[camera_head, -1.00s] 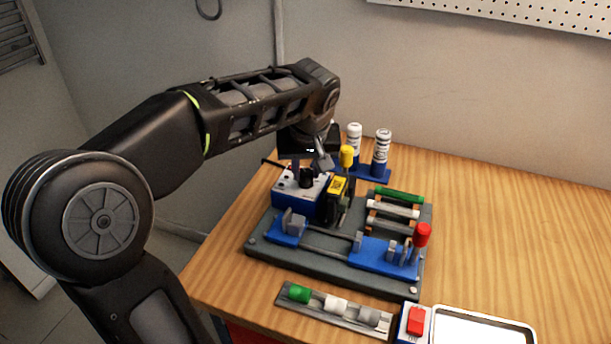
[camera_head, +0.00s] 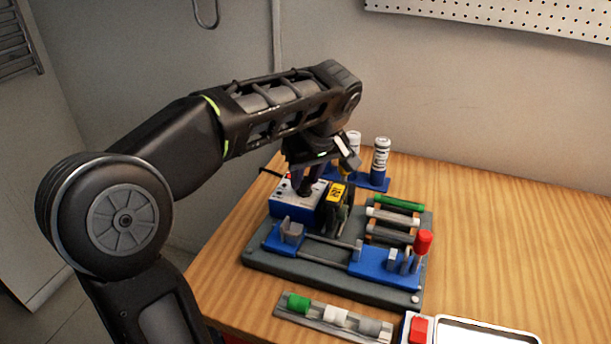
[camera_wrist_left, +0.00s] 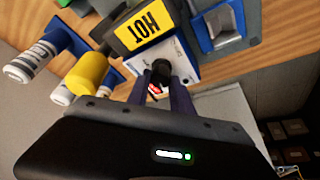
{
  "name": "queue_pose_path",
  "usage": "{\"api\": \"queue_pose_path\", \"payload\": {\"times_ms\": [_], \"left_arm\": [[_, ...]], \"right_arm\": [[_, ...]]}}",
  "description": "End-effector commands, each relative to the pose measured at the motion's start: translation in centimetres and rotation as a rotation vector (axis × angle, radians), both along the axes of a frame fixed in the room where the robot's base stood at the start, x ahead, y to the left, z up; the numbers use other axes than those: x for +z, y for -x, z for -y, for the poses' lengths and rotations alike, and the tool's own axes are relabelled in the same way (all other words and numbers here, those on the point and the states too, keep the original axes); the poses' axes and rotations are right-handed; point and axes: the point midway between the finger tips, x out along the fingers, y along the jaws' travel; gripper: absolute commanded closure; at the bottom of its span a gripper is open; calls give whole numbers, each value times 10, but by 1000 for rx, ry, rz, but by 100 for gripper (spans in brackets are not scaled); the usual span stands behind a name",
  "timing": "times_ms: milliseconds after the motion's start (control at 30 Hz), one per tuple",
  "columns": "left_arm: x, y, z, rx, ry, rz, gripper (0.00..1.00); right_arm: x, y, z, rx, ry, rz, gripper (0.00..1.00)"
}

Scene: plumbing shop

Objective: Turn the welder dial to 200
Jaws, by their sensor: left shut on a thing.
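The welder (camera_head: 293,207) is a blue box with a white top at the left back of the grey base plate. Its black dial (camera_head: 306,187) stands on that top, and in the left wrist view the dial (camera_wrist_left: 161,70) lies between my fingers. My left gripper (camera_head: 307,184) points down at the welder from above, its dark fingers shut on the dial; it also shows in the left wrist view (camera_wrist_left: 162,83). The dial's scale and pointer are too small and covered to read. A yellow HOT sign (camera_wrist_left: 143,29) stands beside the welder. My right gripper is not in view.
White-and-blue canisters (camera_head: 381,157) stand behind the plate. Blue clamps (camera_head: 385,262) with a red-topped lever (camera_head: 423,243) sit at the plate's right. A rack of pipes (camera_head: 397,215), a fittings tray (camera_head: 330,319) and a red switch (camera_head: 418,329) are nearby.

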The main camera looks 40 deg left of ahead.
Motion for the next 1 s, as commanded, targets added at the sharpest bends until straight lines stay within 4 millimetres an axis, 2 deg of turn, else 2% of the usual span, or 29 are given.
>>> {"api": "queue_pose_path", "payload": {"times_ms": [33,67,300,667,833,1000], "left_arm": [[0,0,0,1,1,0,100],[0,0,0,1,1,1,72],[0,0,0,0,1,0,52],[5,0,2,-1,0,3,52],[23,4,9,-2,1,4,52],[52,9,19,-2,1,4,52]], "right_arm": [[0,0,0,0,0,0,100],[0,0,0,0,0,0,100],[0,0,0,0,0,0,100],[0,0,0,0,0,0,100],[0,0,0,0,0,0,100],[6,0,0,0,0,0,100]]}}
